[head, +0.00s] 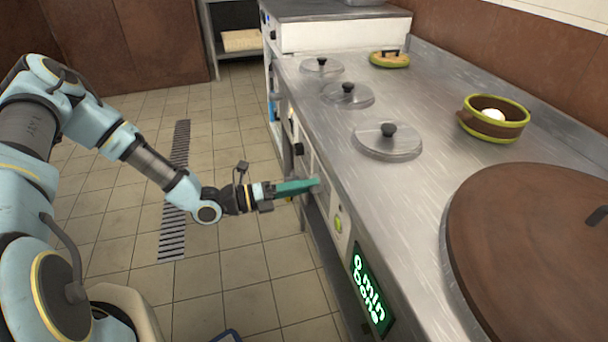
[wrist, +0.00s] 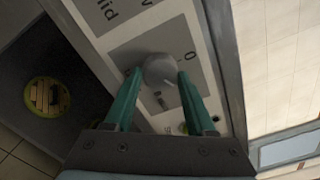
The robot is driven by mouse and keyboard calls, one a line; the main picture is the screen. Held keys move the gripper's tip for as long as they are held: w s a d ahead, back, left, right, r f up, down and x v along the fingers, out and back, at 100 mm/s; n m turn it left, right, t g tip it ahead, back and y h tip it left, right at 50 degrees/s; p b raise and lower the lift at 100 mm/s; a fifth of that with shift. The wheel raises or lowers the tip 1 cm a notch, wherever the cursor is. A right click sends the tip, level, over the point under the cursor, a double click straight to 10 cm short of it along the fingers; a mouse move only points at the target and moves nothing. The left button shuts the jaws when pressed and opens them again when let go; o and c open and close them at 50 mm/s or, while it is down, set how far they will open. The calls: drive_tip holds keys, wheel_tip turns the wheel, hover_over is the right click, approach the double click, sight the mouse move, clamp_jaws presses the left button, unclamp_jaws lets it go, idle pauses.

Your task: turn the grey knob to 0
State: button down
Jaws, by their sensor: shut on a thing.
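The grey knob (wrist: 158,70) is on the counter's front panel, between the green fingertips of my gripper (wrist: 160,77) in the wrist view. My gripper is shut on it, one finger on each side. I cannot tell exactly where the knob points. In the head view my gripper (head: 312,184) reaches the front panel from the left, and the knob is mostly hidden there.
Several metal lids (head: 388,148), a green-rimmed pot (head: 493,128) and a large brown lid (head: 540,240) are on the steel counter (head: 420,185).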

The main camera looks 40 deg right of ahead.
drive_tip(key=n+p, duration=0.4)
drive_tip(key=n, duration=0.8)
drive_tip(key=shift+r+p, duration=0.1)
drive_tip(key=shift+p, duration=0.3)
idle(0.3)
drive_tip(key=shift+c, duration=1.2)
unclamp_jaws()
drive_tip(key=b+v, duration=0.1)
drive_tip(key=v, duration=1)
drive_tip(key=shift+d, duration=0.1)
